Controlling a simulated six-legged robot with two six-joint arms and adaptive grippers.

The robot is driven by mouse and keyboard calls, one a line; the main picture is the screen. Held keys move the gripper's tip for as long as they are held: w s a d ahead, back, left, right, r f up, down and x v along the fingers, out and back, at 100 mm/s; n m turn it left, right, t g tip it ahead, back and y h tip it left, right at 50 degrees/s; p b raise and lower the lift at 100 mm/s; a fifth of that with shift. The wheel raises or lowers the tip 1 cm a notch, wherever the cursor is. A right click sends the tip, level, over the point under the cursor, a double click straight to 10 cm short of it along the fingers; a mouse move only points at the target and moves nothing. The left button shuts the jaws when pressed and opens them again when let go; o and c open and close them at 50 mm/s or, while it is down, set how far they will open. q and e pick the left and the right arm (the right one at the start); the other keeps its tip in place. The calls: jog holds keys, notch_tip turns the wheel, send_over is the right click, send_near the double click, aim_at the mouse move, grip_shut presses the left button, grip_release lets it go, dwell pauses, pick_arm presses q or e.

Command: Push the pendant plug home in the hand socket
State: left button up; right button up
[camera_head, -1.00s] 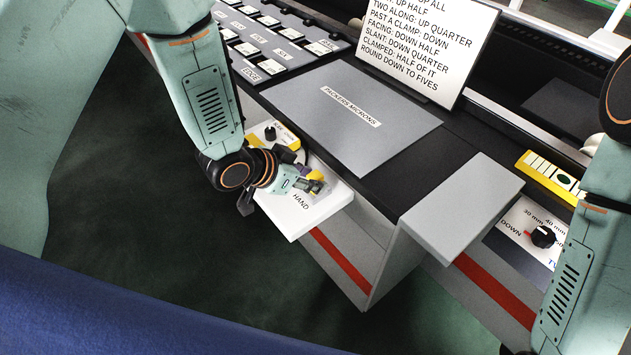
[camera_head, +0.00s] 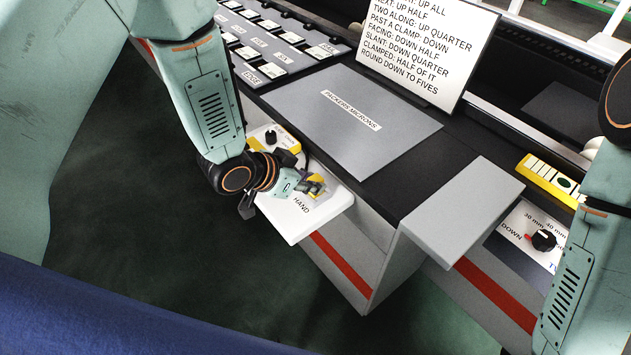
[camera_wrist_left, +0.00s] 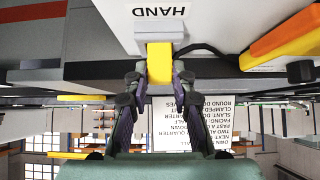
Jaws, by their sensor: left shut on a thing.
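The yellow pendant plug (camera_wrist_left: 160,62) is between the two fingers of my left gripper (camera_wrist_left: 159,80) in the left wrist view. My left gripper is shut on it, and it also shows in the head view (camera_head: 314,186), over the white HAND shelf (camera_head: 325,207). The plug's far end meets a pale grey block, apparently the hand socket (camera_wrist_left: 158,28), on the white HAND panel. I cannot tell how deep the plug sits. A dark cable runs from near the plug toward the yellow-edged pendant (camera_head: 271,139). My right gripper is outside the views; only its arm shows at right.
A grey plate labelled PACKERS MICRONS (camera_head: 352,118) lies behind the shelf. A sign with text (camera_head: 425,50) stands beyond it. A grey raised cover (camera_head: 465,208) is to the right, with a knob panel (camera_head: 542,238) past it. Open floor lies in front.

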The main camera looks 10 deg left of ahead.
aim_at(310, 194)
pick_arm(q)
grip_shut()
notch_tip(310, 194, up, 8)
jog(key=p, duration=0.7)
dwell(0.4)
jog(key=p, duration=0.3)
dwell(0.6)
